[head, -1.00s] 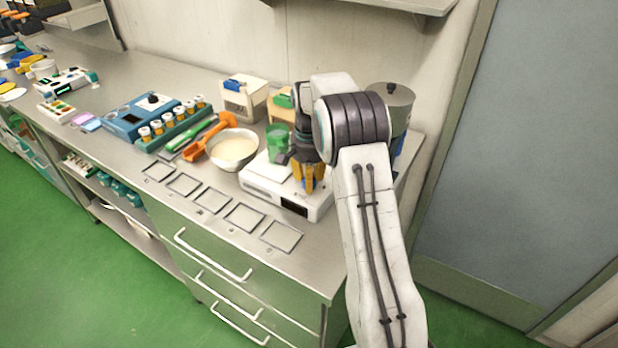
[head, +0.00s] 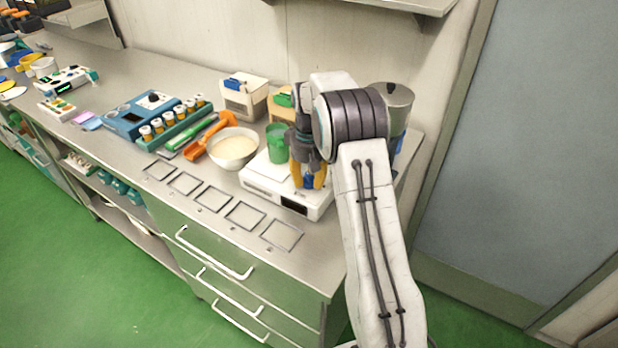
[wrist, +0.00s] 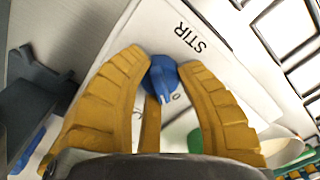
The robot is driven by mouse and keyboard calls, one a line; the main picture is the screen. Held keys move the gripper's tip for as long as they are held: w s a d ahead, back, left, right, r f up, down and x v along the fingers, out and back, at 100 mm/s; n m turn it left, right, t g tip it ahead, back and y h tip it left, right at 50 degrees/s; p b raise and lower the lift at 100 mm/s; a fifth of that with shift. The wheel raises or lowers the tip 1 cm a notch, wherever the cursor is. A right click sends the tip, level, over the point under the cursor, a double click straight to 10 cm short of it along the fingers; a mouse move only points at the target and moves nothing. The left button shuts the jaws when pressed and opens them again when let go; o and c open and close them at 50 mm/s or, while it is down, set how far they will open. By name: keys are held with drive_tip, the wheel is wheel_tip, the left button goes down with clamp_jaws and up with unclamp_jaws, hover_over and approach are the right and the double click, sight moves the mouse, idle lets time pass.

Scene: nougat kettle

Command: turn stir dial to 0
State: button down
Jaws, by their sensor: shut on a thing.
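The blue stir dial (wrist: 161,76) sits on a white panel (wrist: 145,30) beside the word STIR in the wrist view. Its pale pointer line faces the bottom of that view, close to a small round mark like a 0. The yellow fingers of my gripper (wrist: 163,66) are shut on the dial from both sides.
A green cup (head: 276,152) stands on the device, close to my gripper. Square outlines (head: 243,215) mark the clear front of the counter.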

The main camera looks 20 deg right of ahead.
sight(310, 176)
drive_tip(key=c, duration=2)
unclamp_jaws()
drive_tip(key=shift+s+f+n, duration=0.2)
drive_tip(key=shift+f+n, duration=0.05)
drive_tip(key=shift+n, duration=0.95)
drive_tip(key=o, duration=1.2)
drive_tip(key=shift+w+r, duration=0.1)
drive_tip(key=shift+r, duration=0.05)
wheel_tip(310, 176, up, 12)
